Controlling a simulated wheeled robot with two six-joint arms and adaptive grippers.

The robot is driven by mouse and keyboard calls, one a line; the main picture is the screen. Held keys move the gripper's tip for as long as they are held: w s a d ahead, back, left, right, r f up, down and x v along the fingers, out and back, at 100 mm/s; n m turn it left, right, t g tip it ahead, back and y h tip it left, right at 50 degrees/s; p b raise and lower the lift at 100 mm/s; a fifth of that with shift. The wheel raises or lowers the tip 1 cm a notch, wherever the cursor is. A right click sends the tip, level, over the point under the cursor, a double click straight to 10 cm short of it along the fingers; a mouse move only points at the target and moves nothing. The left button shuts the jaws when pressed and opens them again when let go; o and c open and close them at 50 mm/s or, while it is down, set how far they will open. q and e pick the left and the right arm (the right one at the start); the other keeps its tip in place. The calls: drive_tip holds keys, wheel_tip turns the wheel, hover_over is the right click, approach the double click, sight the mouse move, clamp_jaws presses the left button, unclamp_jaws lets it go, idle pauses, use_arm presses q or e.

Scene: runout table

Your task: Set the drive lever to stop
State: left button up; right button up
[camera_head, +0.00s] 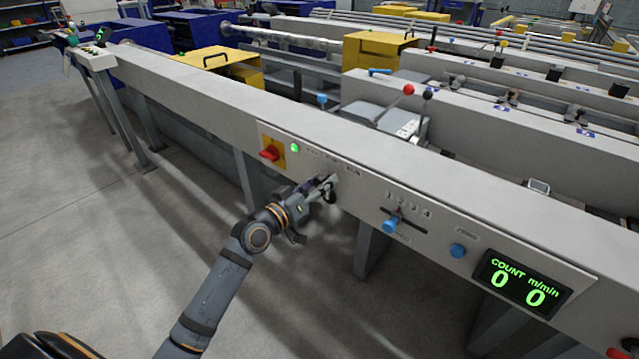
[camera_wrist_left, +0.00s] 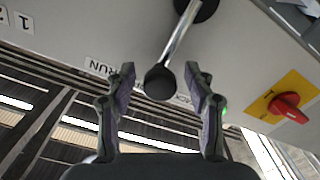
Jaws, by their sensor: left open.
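The drive lever is a bright metal rod with a black ball knob (camera_wrist_left: 160,82) on a dark round hub, on the grey panel face (camera_wrist_left: 80,25). In the left wrist view the knob lies between my left gripper's fingertips (camera_wrist_left: 160,72), with a gap at each side. The gripper is open. A RUN label (camera_wrist_left: 101,67) is beside the knob; another label is partly hidden by a finger. In the head view my left gripper (camera_head: 324,186) is at the panel and mostly hides the lever. My right gripper is not in view.
A red rotary switch on a yellow plate (camera_head: 271,153) and a lit green lamp (camera_head: 294,147) are left of the gripper. A blue slider knob (camera_head: 391,226), a blue button (camera_head: 457,251) and a count display (camera_head: 521,283) are to the right. The floor in front is clear.

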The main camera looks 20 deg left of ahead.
use_arm(q)
drive_tip(key=v, duration=0.6)
drive_tip(key=shift+s+a+f, duration=0.1)
drive_tip(key=shift+s+a, duration=0.05)
drive_tip(key=shift+s, duration=0.55)
